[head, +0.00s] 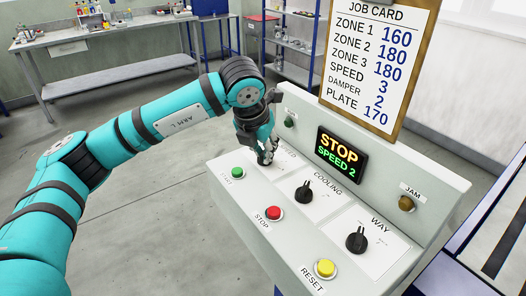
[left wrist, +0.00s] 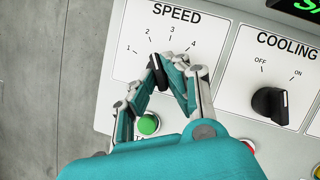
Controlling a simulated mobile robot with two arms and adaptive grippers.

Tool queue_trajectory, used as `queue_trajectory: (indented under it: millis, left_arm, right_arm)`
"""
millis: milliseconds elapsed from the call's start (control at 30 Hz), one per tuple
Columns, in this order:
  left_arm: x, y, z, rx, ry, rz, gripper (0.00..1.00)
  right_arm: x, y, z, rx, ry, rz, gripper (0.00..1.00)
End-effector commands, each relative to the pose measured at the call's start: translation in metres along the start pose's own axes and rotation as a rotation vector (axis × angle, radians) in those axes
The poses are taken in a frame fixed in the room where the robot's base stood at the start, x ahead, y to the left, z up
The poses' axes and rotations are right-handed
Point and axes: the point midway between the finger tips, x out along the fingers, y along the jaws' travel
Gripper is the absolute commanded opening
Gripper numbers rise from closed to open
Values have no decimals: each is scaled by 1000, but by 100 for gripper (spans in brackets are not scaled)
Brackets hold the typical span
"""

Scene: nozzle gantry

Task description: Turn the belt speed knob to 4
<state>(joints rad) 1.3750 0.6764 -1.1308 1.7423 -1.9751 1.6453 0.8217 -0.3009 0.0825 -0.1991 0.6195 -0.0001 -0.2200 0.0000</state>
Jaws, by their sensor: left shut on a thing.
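My left gripper (head: 267,157) reaches down to the far left part of the sloped control panel. In the left wrist view its fingers (left wrist: 166,68) are closed around the black speed knob (left wrist: 158,76). The knob's visible tip points up and slightly left, toward the 2 mark. The speed plate (left wrist: 192,38) carries marks 1 to 4, with 4 to the right of the knob. In the head view the gripper hides the knob. The display (head: 342,152) reads STOP and SPEED 2. My right gripper is not in view.
The cooling knob (head: 304,191) and way knob (head: 356,240) stand to the right. Green start (head: 237,173), red stop (head: 273,213) and yellow reset (head: 325,269) buttons lie along the near edge. The job card (head: 376,62) above lists speed 3. A jam lamp (head: 406,203) is at right.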

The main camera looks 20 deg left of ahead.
Motion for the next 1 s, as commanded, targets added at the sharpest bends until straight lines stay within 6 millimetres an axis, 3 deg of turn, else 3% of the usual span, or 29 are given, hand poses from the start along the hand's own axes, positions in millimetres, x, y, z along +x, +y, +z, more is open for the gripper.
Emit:
queue_trajectory:
  millis: [400,1000]
  left_arm:
    - [3,4,0,314,0,-132,0]
    - [2,8,4,818,3,-343,0]
  right_arm:
    - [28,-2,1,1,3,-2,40]
    - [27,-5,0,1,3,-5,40]
